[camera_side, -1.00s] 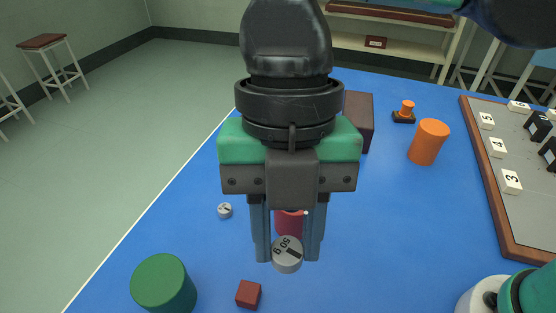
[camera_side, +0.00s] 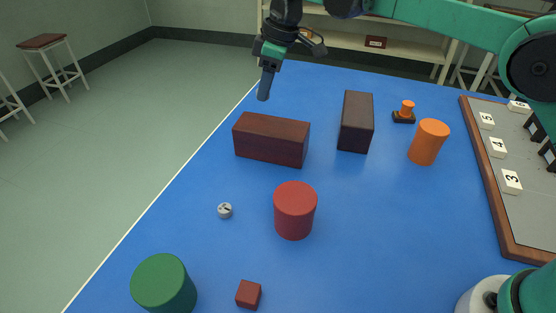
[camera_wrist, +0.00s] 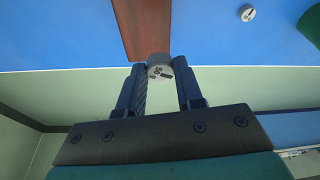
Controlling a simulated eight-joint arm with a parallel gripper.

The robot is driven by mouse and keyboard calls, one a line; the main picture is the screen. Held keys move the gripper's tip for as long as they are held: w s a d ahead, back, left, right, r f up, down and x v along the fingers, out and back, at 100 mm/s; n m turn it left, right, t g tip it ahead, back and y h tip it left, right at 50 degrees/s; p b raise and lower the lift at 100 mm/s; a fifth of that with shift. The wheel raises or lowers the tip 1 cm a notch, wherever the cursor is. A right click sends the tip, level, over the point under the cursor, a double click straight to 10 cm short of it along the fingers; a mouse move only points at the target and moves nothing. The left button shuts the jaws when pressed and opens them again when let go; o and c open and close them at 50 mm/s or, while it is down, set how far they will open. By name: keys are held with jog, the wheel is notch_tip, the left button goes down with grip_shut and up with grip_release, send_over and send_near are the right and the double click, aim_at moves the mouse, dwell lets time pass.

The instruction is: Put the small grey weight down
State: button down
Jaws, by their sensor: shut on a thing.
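A grey cylindrical weight (camera_wrist: 158,68) with dark marks on its face is between my fingertips in the wrist view. My gripper (camera_wrist: 160,84) is shut on it. In the side view my gripper (camera_side: 263,97) is at the far left edge of the blue table, beyond the long brown block, with its fingers pointing down; the held weight is hidden there. A second, smaller grey weight (camera_side: 225,211) lies on the table left of the red cylinder. It also shows at the top of the wrist view (camera_wrist: 247,13).
The long brown block (camera_side: 270,140) lies nearest my gripper. A dark block (camera_side: 356,122), a red cylinder (camera_side: 295,211), an orange cylinder (camera_side: 428,142), a green cylinder (camera_side: 164,285) and a small red cube (camera_side: 248,294) stand around. A numbered board (camera_side: 510,215) is at right.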

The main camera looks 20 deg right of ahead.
aim_at(263, 129)
notch_tip(263, 129, down, 7)
jog(key=shift+r, duration=0.1)
dwell(0.4)
jog(key=c, duration=0.6)
grip_release()
jog(key=s+d+r+m+t, duration=0.1)
jog(key=s+d+r+m, duration=0.15)
jog(key=r, duration=0.45)
jog(key=s+d+r+m+t, duration=0.1)
jog(key=s+d+r, duration=0.3)
jog(key=r, duration=0.3)
jog(key=s+d+f+m+t+h, duration=0.1)
jog(key=s+d+f+m, duration=0.1)
jog(key=s, duration=0.3)
jog(key=s+d+f+m+t, duration=0.1)
jog(key=s+d+f+m, duration=0.2)
jog(key=s, duration=0.1)
jog(key=s+d+f+m+t+h, duration=0.1)
jog(key=s+d+f+m, duration=0.1)
jog(key=s, duration=0.3)
jog(key=shift+s+d+f+m+h, duration=0.35)
jog(key=shift+d+f, duration=0.1)
jog(key=shift+f, duration=0.2)
